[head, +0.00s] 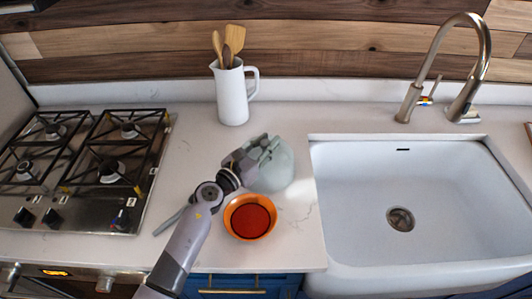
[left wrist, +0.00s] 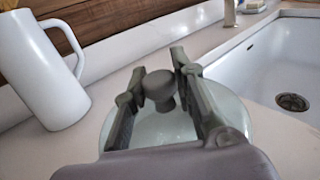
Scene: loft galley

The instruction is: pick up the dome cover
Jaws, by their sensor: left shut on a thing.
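The dome cover (head: 279,178) is a pale green, see-through dome on the white counter, between the stove and the sink. In the left wrist view the dome cover (left wrist: 160,128) fills the lower middle, with its dark grey round knob (left wrist: 160,86) on top. My left gripper (head: 264,145) comes down over the top of the dome and hides the knob in the head view. In the left wrist view its fingers (left wrist: 157,72) stand on both sides of the knob, shut on it. I cannot tell whether the rim touches the counter. My right gripper is not in view.
An orange bowl (head: 232,228) with a red inside stands just in front of the dome. A white pitcher (head: 232,98) with wooden utensils stands behind it. A gas stove (head: 85,160) is at left, a white sink (head: 350,215) with tap at right. A grey utensil (head: 169,222) lies left of my arm.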

